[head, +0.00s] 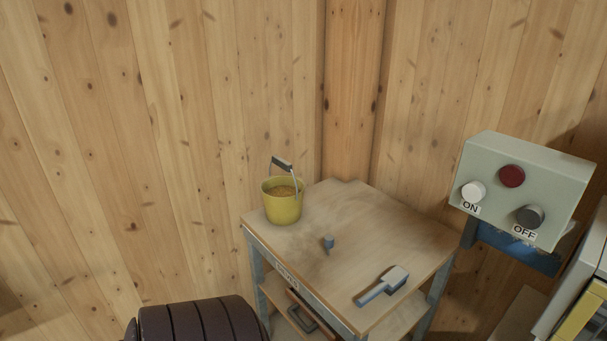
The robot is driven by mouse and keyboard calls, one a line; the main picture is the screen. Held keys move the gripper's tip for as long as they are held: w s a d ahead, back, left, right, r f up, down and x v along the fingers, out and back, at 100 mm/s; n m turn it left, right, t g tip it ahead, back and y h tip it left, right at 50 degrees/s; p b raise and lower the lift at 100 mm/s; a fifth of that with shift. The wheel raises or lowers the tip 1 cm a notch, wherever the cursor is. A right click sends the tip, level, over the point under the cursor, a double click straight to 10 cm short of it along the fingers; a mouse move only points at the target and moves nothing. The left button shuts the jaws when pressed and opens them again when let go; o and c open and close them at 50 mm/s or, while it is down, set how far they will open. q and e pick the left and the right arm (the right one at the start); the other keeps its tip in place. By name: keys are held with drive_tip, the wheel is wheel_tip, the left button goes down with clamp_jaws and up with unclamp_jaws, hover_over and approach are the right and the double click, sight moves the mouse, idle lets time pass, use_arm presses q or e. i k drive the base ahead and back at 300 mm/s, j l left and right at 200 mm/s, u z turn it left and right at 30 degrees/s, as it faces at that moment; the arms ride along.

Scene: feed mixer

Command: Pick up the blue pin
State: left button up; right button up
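The blue pin (328,243) is a small grey-blue piece on the wooden table top (395,226), near the middle. It has a wider head over a narrower stem and looks roughly upright. Nothing touches it. Neither of my grippers shows in the head view.
A yellow bucket (282,206) of grain, handle raised, stands at the table's back left corner. A control box (524,185) with ON and OFF knobs is at right. Wooden walls (200,130) close off the back.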

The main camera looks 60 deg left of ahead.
sight(329, 239)
drive_tip(key=u, duration=1.8)
drive_tip(key=z, duration=2.6)
drive_tip(key=u, duration=2.55)
drive_tip(key=j, duration=0.15)
drive_tip(key=i+u, duration=0.05)
